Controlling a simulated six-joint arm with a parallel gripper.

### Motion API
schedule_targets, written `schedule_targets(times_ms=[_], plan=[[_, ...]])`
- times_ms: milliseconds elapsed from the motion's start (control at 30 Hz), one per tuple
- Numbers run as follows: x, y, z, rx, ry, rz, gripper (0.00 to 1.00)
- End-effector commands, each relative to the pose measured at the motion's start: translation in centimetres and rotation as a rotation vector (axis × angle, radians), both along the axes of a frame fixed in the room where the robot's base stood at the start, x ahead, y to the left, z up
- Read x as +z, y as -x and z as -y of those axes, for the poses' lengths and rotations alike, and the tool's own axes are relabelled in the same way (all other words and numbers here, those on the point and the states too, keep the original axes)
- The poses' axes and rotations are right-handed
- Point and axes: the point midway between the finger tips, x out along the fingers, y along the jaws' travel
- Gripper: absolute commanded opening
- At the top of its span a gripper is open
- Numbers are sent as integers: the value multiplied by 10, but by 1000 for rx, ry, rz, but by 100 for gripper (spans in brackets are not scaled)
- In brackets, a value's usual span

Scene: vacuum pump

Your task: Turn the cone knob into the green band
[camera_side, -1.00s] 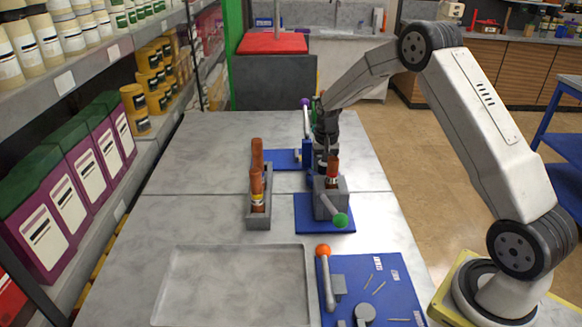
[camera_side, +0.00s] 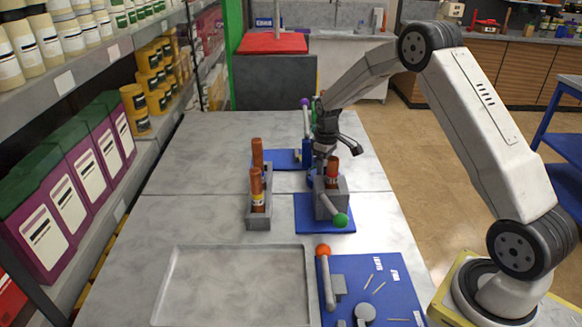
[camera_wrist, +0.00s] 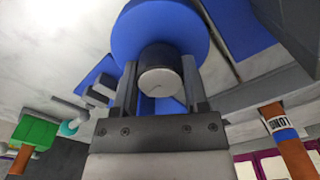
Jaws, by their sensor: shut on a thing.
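My gripper (camera_side: 322,160) points down at the blue fixture at the back of the bench, behind a grey block. In the wrist view, my gripper (camera_wrist: 160,85) has its two fingers on either side of a round grey knob (camera_wrist: 160,80) and is shut on it. The knob has a flat end face with a short dark line and sits in front of a large blue round body (camera_wrist: 160,28). I take this for the cone knob. In the side view my gripper and wrist hide the knob. I cannot make out a green band in either view.
A grey block (camera_side: 330,205) with a brown cylinder and a green-ball lever (camera_side: 341,220) stands just in front of my gripper. A grey rack (camera_side: 259,217) with brown cylinders stands to the left. An empty tray (camera_side: 172,285) and a blue tool board (camera_side: 395,275) lie nearer.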

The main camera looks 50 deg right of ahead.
Motion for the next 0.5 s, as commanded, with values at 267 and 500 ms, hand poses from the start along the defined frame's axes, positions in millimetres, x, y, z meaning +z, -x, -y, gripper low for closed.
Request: schedule_targets(times_ms=[267,500], plan=[[1,-1,0,246,0,2,0],[1,-1,0,396,0,2,0]])
